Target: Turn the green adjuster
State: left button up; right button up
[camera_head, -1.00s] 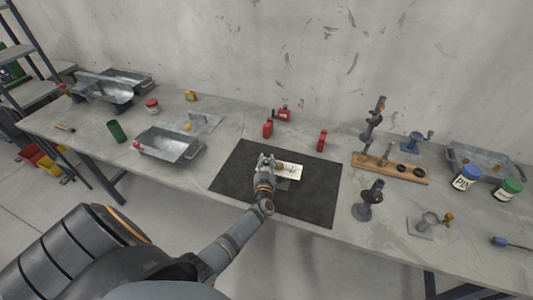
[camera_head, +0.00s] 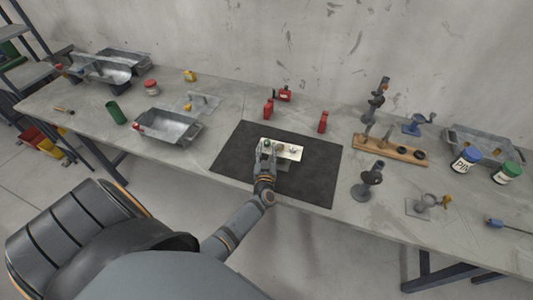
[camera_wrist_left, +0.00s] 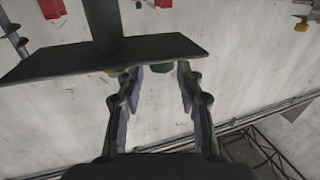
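The positioner's pale plate (camera_head: 291,152) stands raised above the black mat (camera_head: 312,183) on a grey support. The green adjuster (camera_head: 267,142) is at the plate's left end, with other small knobs to its right. My left gripper (camera_head: 265,149) is at that left end, just in front of the green adjuster. In the left wrist view my gripper (camera_wrist_left: 160,68) has its fingers apart. A small green part (camera_wrist_left: 163,69) shows between the fingertips, partly hidden behind a dark panel (camera_wrist_left: 110,57). Contact cannot be told. My right gripper is not in view.
Red containers (camera_head: 268,109) stand behind the mat. To the right are a wooden rack (camera_head: 388,150) and a dark stand (camera_head: 367,184). A metal tray (camera_head: 168,127) and a green cylinder (camera_head: 115,112) are to the left. The mat's right part is clear.

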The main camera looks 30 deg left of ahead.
pick_arm(q)
jog(key=v, duration=0.8)
jog(key=shift+s+d, duration=0.1)
jog(key=shift+r, duration=0.1)
